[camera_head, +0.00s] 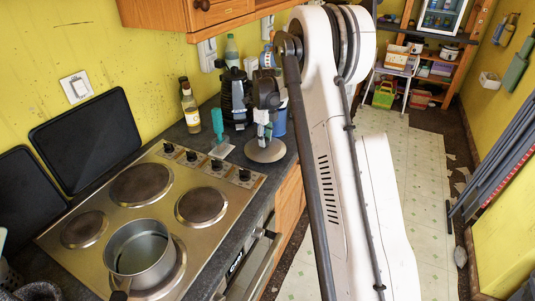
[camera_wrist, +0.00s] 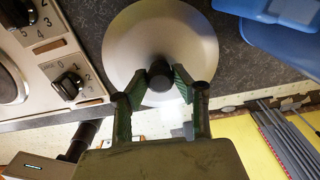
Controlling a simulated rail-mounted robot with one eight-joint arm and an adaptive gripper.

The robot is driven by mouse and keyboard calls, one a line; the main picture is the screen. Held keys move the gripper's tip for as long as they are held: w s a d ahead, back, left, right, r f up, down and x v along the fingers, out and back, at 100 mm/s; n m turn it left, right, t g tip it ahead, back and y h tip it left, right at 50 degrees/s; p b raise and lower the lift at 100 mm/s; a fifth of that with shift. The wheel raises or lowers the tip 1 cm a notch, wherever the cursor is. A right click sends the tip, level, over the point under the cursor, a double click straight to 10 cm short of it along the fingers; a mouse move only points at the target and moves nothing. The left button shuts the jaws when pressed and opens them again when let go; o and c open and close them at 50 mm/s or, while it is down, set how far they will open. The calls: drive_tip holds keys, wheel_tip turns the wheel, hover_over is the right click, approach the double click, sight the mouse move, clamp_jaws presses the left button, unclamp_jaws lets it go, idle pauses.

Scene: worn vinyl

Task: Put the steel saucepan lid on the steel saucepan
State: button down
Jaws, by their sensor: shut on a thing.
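The steel saucepan (camera_head: 141,252) stands open on the front burner of the cooktop, at the lower left of the head view. The steel saucepan lid (camera_head: 265,151) is at the right end of the counter, beyond the cooktop knobs. In the wrist view the lid (camera_wrist: 130,45) is a round grey disc with a dark knob (camera_wrist: 160,73) at its middle. My gripper (camera_wrist: 172,80) is shut on that knob, one finger on each side. In the head view my gripper (camera_head: 264,130) is above the lid. I cannot tell whether the lid touches the counter.
The steel cooktop (camera_head: 122,190) has several burners and a row of knobs. Bottles (camera_head: 190,110), a black coffee maker (camera_head: 235,95), a green brush (camera_head: 217,125) and a blue container (camera_head: 279,118) stand close around the lid. Black trays (camera_head: 82,140) lean on the wall.

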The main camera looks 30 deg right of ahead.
drive_tip(key=shift+r, duration=1.2)
drive_tip(key=shift+r, duration=0.15)
